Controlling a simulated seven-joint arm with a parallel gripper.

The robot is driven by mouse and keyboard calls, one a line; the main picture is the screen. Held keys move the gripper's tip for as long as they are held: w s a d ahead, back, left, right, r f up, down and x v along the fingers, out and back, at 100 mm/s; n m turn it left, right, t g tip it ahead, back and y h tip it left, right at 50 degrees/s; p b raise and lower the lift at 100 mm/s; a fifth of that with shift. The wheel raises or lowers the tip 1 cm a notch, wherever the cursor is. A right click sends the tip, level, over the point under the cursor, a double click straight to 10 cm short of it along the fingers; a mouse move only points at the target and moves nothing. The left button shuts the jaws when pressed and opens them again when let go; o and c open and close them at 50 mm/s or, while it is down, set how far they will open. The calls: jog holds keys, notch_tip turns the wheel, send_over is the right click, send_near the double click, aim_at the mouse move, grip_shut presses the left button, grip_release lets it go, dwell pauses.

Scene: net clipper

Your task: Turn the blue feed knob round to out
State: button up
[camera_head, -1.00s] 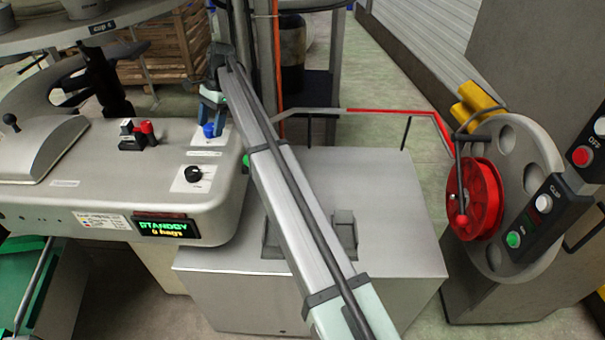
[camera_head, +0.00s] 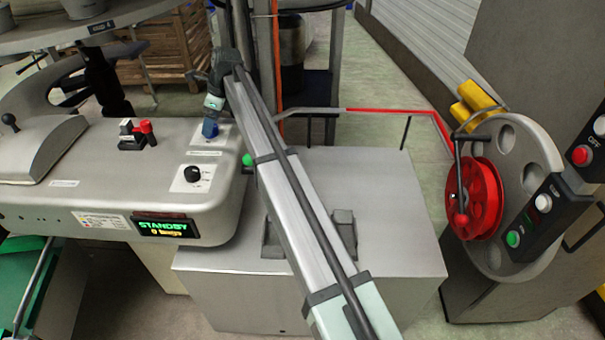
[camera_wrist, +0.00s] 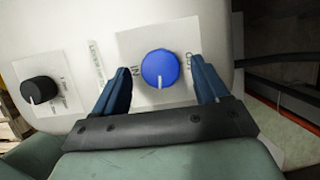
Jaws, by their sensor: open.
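The blue feed knob (camera_wrist: 160,68) sits on a white label plate (camera_wrist: 135,45) on the machine's top in the wrist view. "IN" is printed left of it and "OUT" right of it. Its white pointer line faces my gripper, between the two words. My gripper (camera_wrist: 163,85) is open, with one blue finger on each side of the knob and gaps visible between. In the head view the gripper (camera_head: 212,118) reaches down at the knob, and the blue there is small; I cannot tell finger from knob.
A black knob (camera_head: 192,174) on a white plate is nearby, also in the wrist view (camera_wrist: 40,90). Red and black switches (camera_head: 137,133) stand to the left. A green button (camera_head: 247,160) is at the machine's edge. The display (camera_head: 165,228) reads STANDBY.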

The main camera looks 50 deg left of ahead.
jog(key=v, duration=1.3)
jog(key=w+d+f+g, duration=0.1)
jog(key=w+d+f, duration=0.2)
jog(key=d+f, duration=0.7)
jog(key=w+d+f+n+g+h, duration=0.1)
jog(key=w+d+f, duration=0.3)
jog(key=d+f, duration=0.7)
jog(key=d+g, duration=0.1)
jog(key=d, duration=0.2)
jog(key=shift+d+f+h, duration=0.2)
jog(key=shift+d+h, duration=0.1)
jog(key=shift+d, duration=0.05)
jog(key=shift+w+a, duration=0.1)
jog(key=shift+w, duration=0.1)
jog(key=s+a+r+n+t+h, duration=0.1)
jog(key=s+a+r+n+t, duration=0.35)
jog(key=a+r, duration=0.8)
jog(key=s+a+r+n+t, duration=0.2)
jog(key=s+a+r+n, duration=0.45)
jog(key=a, duration=0.95)
jog(key=shift+m, duration=0.7)
jog(key=f, duration=1.1)
jog(key=shift+s+f, duration=0.15)
jog(key=shift+s, duration=0.1)
